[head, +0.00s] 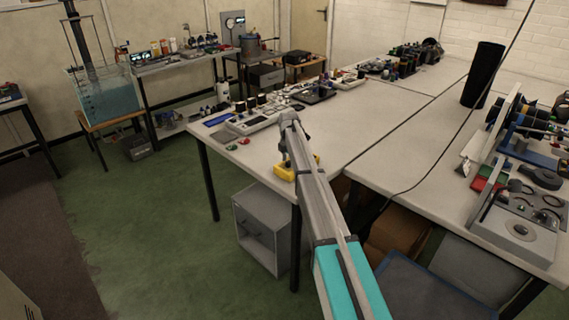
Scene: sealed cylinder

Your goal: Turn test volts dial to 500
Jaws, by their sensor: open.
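A yellow device (286,174) sits near the front edge of the white table. My arm covers part of it, and its top is too small to read. I cannot make out a dial or the figure 500 on it. My gripper (284,161) is small in the head view. It hangs from the arm's end, just above or beside the left part of the yellow device. It is open. I cannot tell whether it touches the device.
A grey keypad-like unit (252,123) and small red and green pieces lie left of the device. A black cylinder (482,75) stands at the back right. Instruments (515,222) crowd the right. The table (385,125) right of my arm is mostly clear, with a cable across it.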

